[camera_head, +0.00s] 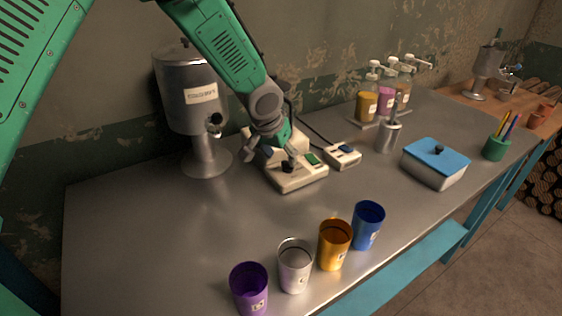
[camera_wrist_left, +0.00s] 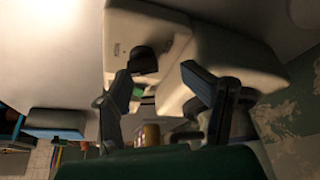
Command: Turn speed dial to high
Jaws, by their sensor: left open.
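The cream-coloured machine (camera_head: 300,180) stands on the metal table, beside the steel urn. A black dial (camera_head: 288,167) sits on its low front part, with a small green patch (camera_head: 312,159) beside it. My left gripper (camera_head: 284,158) is over the machine, close to the dial. In the left wrist view the dark dial (camera_wrist_left: 144,60) shows on the cream body (camera_wrist_left: 150,25), just beyond the fingers. My left gripper (camera_wrist_left: 155,80) is open there, with nothing seen between its fingertips. I cannot tell whether a finger touches the dial. My right gripper is not in view.
A steel urn (camera_head: 190,90) stands left of the machine. Purple (camera_head: 249,290), pale (camera_head: 295,268), orange (camera_head: 334,245) and blue (camera_head: 367,226) cups line the front edge. The table's left front is clear.

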